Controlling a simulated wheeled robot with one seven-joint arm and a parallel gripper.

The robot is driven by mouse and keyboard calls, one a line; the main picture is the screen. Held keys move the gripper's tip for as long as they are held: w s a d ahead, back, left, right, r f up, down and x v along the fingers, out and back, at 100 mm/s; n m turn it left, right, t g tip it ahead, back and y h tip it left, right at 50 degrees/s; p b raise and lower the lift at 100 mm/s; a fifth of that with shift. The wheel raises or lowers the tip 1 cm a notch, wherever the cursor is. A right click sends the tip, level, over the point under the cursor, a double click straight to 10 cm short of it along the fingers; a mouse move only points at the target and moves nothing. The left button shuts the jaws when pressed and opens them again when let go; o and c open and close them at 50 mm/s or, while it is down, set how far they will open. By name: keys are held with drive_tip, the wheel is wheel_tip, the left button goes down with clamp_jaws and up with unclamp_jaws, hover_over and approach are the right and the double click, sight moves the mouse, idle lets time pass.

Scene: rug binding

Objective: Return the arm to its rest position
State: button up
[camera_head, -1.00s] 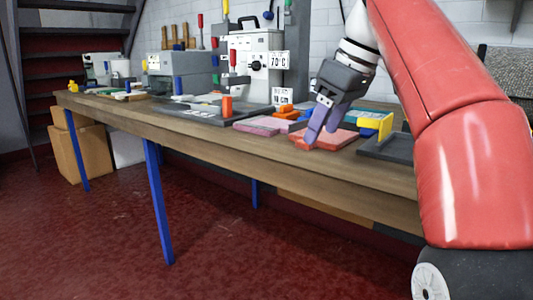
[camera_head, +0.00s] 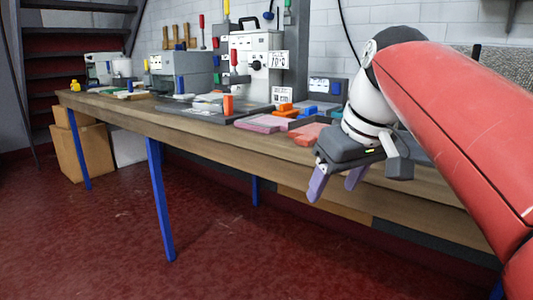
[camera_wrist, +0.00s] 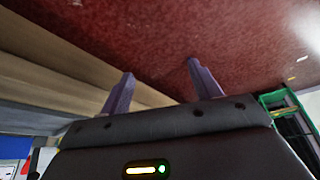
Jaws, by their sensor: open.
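My gripper (camera_head: 336,186) hangs in front of the workbench's (camera_head: 220,133) front edge, over the red floor, in the head view. Its two purple fingers point down and stand apart, with nothing between them. In the wrist view my gripper (camera_wrist: 158,82) shows both fingers spread and empty, with the red floor (camera_wrist: 150,35) beyond them. My red and white arm reaches in from the right side of the head view.
Machines stand at the back. Cardboard boxes (camera_head: 82,150) sit below the left end. The floor in front is clear.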

drive_tip(key=s+d+f+m, duration=0.1)
drive_tip(key=s+f, duration=0.3)
drive_tip(key=f, duration=0.3)
drive_tip(key=s+d+f+m+t+h, duration=0.1)
drive_tip(key=s+f+m, duration=0.1)
drive_tip(key=s+f, duration=0.3)
drive_tip(key=s+d+f+m+h, duration=0.1)
drive_tip(key=s+f, duration=0.3)
drive_tip(key=f, duration=0.6)
drive_tip(key=shift+s+d+f+m+t, duration=0.15)
drive_tip(key=shift+d+f+m+t, duration=0.2)
drive_tip(key=shift+d+m, duration=0.3)
drive_tip(key=shift+a, duration=0.1)
